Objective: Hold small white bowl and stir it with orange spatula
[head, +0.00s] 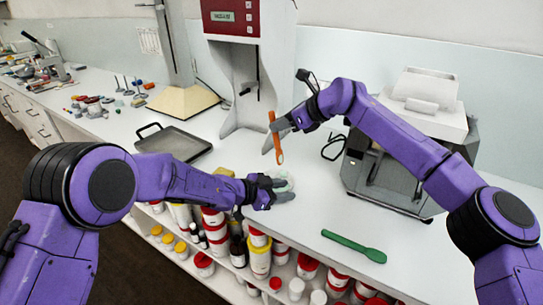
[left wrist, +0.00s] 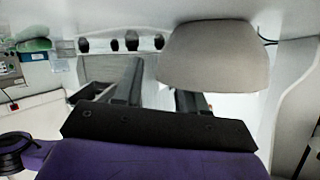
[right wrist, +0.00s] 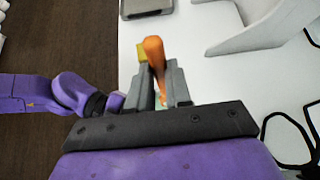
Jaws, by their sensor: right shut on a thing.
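The small white bowl (head: 282,181) is at the counter's front edge, partly hidden by my left gripper (head: 284,188). A pale rounded shape in the left wrist view, likely the bowl (left wrist: 210,55), overlaps one finger. My left gripper's fingers (left wrist: 160,85) stand apart there; I cannot tell whether they touch the bowl. My right gripper (head: 277,124) is shut on the orange spatula (head: 278,147), which hangs nearly upright above the bowl, apart from it. The spatula also rises between the fingers in the right wrist view (right wrist: 153,50).
A green spatula (head: 354,246) lies on the counter at right. A grey tray (head: 172,143) lies at left. A white and red machine (head: 236,75) stands behind, and a grey machine (head: 385,170) at right. Shelves of jars (head: 258,262) are below the front edge.

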